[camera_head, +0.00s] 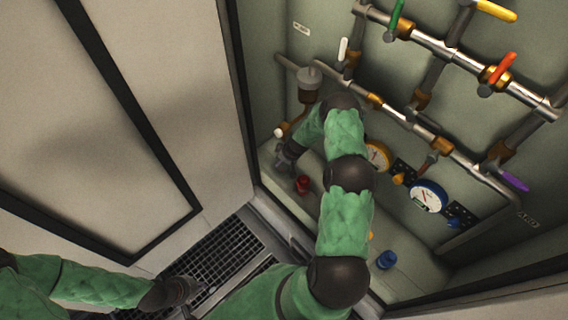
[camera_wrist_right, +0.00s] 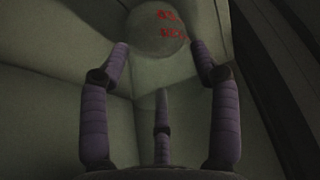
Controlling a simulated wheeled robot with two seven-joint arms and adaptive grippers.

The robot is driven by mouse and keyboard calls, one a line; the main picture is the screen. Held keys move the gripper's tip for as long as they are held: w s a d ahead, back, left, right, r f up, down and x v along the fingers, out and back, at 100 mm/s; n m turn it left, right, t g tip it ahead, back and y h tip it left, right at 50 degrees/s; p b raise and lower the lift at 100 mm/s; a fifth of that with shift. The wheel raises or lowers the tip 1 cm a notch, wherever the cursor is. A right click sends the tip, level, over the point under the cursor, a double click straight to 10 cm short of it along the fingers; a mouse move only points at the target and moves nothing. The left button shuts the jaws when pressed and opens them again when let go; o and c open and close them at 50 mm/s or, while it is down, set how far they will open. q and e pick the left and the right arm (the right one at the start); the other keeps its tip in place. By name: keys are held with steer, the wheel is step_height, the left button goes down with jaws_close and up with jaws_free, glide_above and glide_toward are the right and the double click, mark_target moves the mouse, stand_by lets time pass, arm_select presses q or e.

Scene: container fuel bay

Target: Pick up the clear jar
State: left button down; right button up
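In the right wrist view a pale, rounded, see-through-looking thing with red lettering, which looks like the clear jar (camera_wrist_right: 158,34), is just beyond and between my fingertips. My right gripper (camera_wrist_right: 160,46) is open, with its two side fingers spread and a third finger lower in the middle. I cannot tell whether any finger touches the jar. In the head view my right gripper (camera_head: 284,158) is low by the bay's left corner, partly hidden by my forearm; I cannot make out the jar there. My left gripper (camera_head: 172,292) is over the floor grating, its fingers unclear.
A red cap-like thing (camera_head: 302,184) and a blue one (camera_head: 386,259) stand on the bay's ledge. Pipes with coloured handles, a cup-shaped fitting (camera_head: 308,84) and a blue gauge (camera_head: 428,196) line the back wall. The floor grating (camera_head: 222,252) lies in front.

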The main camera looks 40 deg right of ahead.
steer(key=shift+c, duration=0.7)
steer(key=shift+r, duration=0.15)
steer(key=shift+r+p, duration=0.15)
steer(key=shift+p, duration=0.2)
steer(key=shift+s+a+b, duration=0.3)
steer(key=shift+a+b, duration=0.15)
steer(key=shift+a, duration=0.1)
steer(key=shift+s+a+b, duration=0.3)
steer(key=shift+a+b, duration=0.1)
steer(key=shift+a, duration=0.1)
steer(key=s+a+p, duration=0.1)
steer(key=s+a, duration=0.2)
steer(key=a, duration=0.3)
steer(key=s+a+p, duration=0.1)
steer(key=s+a, duration=0.3)
steer(key=a, duration=0.3)
steer(key=shift+s+a, duration=0.2)
steer(key=shift+s, duration=0.1)
